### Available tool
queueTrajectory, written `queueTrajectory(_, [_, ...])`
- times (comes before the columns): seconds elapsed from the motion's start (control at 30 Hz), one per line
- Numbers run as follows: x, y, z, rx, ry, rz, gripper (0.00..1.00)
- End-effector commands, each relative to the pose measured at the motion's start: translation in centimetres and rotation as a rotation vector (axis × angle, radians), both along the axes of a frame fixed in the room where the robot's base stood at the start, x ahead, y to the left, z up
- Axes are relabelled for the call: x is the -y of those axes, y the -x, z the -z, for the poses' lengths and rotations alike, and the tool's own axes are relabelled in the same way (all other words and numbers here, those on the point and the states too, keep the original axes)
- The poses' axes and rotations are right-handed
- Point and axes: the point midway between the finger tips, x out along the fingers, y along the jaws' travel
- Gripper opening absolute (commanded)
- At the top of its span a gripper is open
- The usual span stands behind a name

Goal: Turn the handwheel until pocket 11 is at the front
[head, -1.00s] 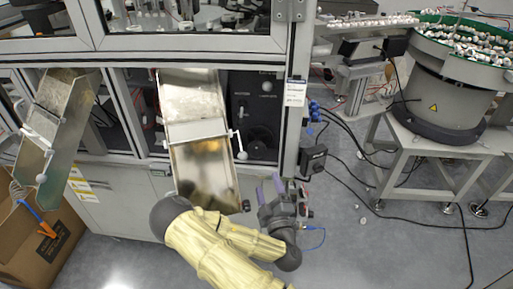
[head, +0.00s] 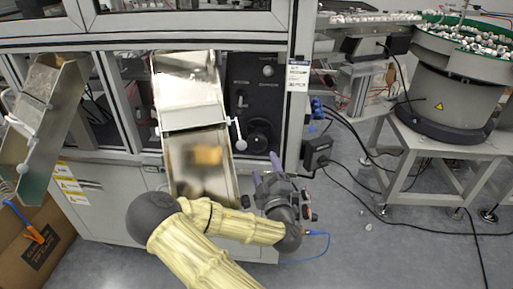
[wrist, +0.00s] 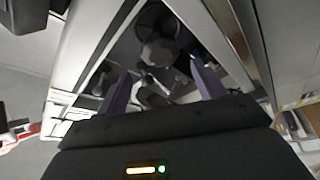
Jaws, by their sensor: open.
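The handwheel (head: 258,135) is a dark round wheel low on a black panel, right of the metal chute, in the head view. In the wrist view, a dark round wheel with a grey hub (wrist: 158,42) shows beyond the fingers. My gripper (head: 266,168) is below the panel with its purple fingers pointing up toward it. In the wrist view its two fingers (wrist: 162,88) are spread apart with nothing between them. The gripper is apart from the wheel. No pocket or pocket number can be read in either view.
A metal chute (head: 190,95) with a side rod and light knob (head: 240,145) juts out just left of the panel. A frame post (head: 298,100) and a dark box (head: 317,152) stand to the right. A bowl feeder (head: 445,95) is farther right.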

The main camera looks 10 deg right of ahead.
Motion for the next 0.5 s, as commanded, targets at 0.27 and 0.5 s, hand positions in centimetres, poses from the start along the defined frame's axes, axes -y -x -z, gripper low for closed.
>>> queueTrajectory(0.27, [-0.1, -4.0, -0.9, 0.002, 0.001, -0.002, 0.69])
queueTrajectory(0.5, [-0.1, -8.1, -1.7, 0.001, 0.0, -0.002, 0.69])
